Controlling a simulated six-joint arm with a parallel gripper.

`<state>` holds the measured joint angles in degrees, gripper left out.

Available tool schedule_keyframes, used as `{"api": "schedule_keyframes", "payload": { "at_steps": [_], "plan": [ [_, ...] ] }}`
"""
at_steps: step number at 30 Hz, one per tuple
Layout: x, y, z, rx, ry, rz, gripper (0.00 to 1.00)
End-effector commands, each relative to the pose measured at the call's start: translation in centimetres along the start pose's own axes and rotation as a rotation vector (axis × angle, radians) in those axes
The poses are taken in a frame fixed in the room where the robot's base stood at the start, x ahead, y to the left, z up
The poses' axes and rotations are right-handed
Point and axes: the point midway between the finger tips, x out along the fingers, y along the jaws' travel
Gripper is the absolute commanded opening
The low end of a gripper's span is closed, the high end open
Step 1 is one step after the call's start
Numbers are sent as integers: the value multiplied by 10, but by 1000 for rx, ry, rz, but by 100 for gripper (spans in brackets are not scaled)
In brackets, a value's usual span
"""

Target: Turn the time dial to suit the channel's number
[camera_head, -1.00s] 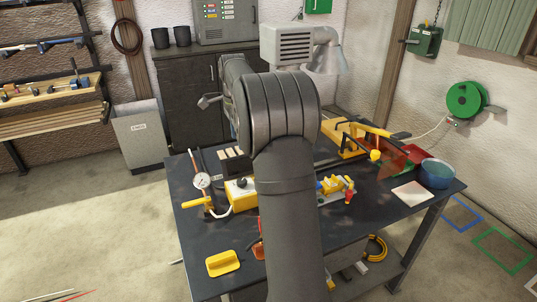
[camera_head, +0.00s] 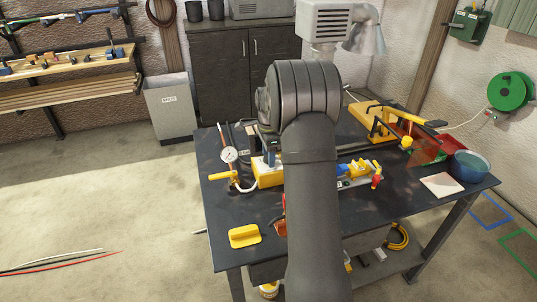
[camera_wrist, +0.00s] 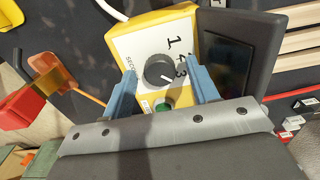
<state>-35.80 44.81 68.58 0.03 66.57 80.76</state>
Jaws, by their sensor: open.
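The time dial (camera_wrist: 159,70) is a round dark grey knob on the white face of a yellow box (camera_wrist: 122,40). I cannot tell surely which number the dial points to. A green button (camera_wrist: 163,104) sits below the dial. My gripper (camera_wrist: 161,76) is open, its blue fingers on either side of the dial, with no clear contact. In the head view the yellow box (camera_head: 267,176) stands on the table, partly behind my arm. No channel number is readable.
A dark panel with a black screen (camera_wrist: 226,50) adjoins the box at right. The table's front left is mostly bare.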

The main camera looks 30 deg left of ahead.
Motion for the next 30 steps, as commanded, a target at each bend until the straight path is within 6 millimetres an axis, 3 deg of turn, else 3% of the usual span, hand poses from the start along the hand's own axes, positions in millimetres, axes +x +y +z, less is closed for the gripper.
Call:
{"api": "schedule_keyframes", "payload": {
  "at_steps": [7, 14, 23, 30],
  "plan": [
    [0, 0, 0, 0, 0, 0, 52],
    [0, 0, 0, 0, 0, 0, 9],
    [0, 0, 0, -34, 0, 0, 9],
    [0, 0, 0, -167, 1, 0, 9]
  ]
}}
